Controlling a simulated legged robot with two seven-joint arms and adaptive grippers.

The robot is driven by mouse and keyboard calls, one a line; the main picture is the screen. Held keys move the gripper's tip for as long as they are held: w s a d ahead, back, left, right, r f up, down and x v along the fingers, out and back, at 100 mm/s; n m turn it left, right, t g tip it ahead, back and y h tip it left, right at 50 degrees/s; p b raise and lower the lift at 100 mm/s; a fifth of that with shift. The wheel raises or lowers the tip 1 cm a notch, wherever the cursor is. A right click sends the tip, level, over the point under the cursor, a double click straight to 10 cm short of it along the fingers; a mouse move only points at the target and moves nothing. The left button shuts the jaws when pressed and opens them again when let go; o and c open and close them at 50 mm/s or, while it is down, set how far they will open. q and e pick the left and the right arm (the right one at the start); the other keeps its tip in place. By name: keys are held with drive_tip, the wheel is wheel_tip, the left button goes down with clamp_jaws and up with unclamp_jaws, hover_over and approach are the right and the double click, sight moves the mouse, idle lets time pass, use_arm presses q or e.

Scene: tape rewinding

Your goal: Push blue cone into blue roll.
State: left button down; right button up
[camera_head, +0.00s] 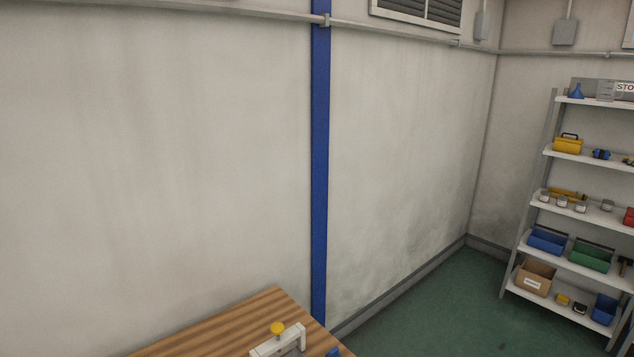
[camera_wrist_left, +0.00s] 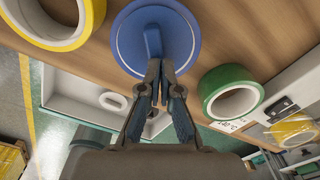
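In the left wrist view a round blue disc with a raised blue stem, which looks like the blue cone (camera_wrist_left: 184,38), is at the top centre. My left gripper (camera_wrist_left: 158,66) has its fingertips close together at the stem's near end and appears shut on it. I cannot make out a separate blue roll; the disc may hide it. In the head view only a small blue piece (camera_head: 333,352) shows at the bottom edge, too cropped to identify. My right gripper is in neither view.
A yellow roll (camera_wrist_left: 83,25) and a green roll (camera_wrist_left: 213,82) flank the blue disc on the wooden table (camera_wrist_left: 245,25). A white tray (camera_wrist_left: 62,92) also shows. In the head view, a pale device with a yellow knob (camera_head: 277,328) sits at the table corner; a shelf (camera_head: 585,213) stands right.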

use_arm(q)
drive_tip(key=shift+s+d, duration=0.1)
drive_tip(key=shift+s, duration=0.05)
drive_tip(key=r+p, duration=0.1)
drive_tip(key=r, duration=0.1)
drive_tip(key=d+r+p, duration=0.1)
drive_tip(key=r+p, duration=0.1)
drive_tip(key=shift+r, duration=0.15)
drive_tip(key=r+p, duration=0.1)
drive_tip(key=a+r+p, duration=0.1)
drive_tip(key=shift+w+r, duration=0.2)
drive_tip(key=shift+r, duration=0.15)
drive_tip(key=shift+d+r, duration=0.1)
drive_tip(key=shift+r, duration=0.15)
drive_tip(key=shift+d+r, duration=0.1)
drive_tip(key=shift+d, duration=0.2)
